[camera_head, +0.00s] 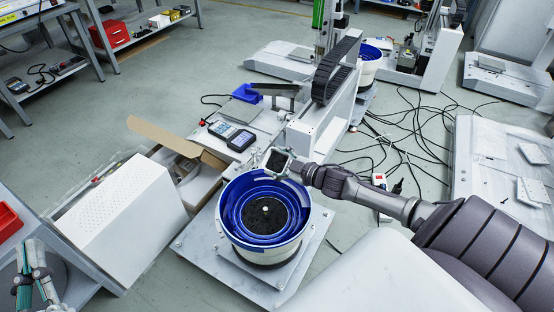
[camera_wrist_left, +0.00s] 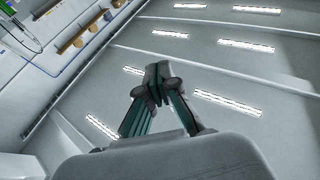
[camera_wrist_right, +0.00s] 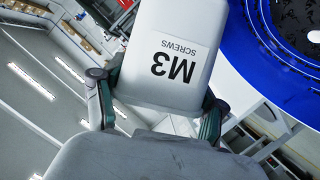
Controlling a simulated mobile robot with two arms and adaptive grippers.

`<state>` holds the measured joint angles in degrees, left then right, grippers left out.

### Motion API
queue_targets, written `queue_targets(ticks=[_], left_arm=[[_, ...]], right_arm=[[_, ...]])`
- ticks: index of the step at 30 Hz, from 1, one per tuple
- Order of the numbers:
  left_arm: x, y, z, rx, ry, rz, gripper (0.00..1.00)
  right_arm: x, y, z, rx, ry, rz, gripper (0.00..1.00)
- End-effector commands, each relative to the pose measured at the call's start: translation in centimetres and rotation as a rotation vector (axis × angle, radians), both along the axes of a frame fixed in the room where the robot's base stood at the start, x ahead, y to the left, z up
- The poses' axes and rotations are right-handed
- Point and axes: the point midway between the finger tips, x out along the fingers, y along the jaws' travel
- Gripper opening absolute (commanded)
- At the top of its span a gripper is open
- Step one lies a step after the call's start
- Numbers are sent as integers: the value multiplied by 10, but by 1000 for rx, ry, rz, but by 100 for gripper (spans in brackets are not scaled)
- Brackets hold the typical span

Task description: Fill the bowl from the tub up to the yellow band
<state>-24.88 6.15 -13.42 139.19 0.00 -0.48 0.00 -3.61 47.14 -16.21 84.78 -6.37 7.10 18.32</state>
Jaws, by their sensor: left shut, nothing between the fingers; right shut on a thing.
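The tub (camera_wrist_right: 170,45) is white with an "M3 SCREWS" label, upside down in the right wrist view. My right gripper (camera_wrist_right: 157,92) is shut on it, one finger on each side. In the head view the tub (camera_head: 277,160) shows as a small dark-mouthed square at the bowl's back rim, with my right gripper (camera_head: 302,170) beside it. The bowl (camera_head: 235,222) is blue inside and pale outside, with dark material and a light centre spot at its bottom. It also shows in the right wrist view (camera_wrist_right: 262,62). I cannot make out a yellow band. My left gripper (camera_head: 36,270) is shut and empty; its fingertips meet in the left wrist view (camera_wrist_left: 158,82).
The bowl stands on a pale base plate (camera_head: 200,245). A white perforated box (camera_head: 125,222) and an open cardboard box (camera_head: 175,140) lie to its left. A gantry (camera_head: 325,115) and handheld device (camera_head: 232,136) are behind. Cables (camera_head: 415,140) cover the floor at right.

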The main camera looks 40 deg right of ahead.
Motion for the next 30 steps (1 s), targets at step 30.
queue_targets(ticks=[30], left_arm=[[-7,0,14,-25,-88,-5,0]], right_arm=[[0,2,2,-29,-19,1,29]])
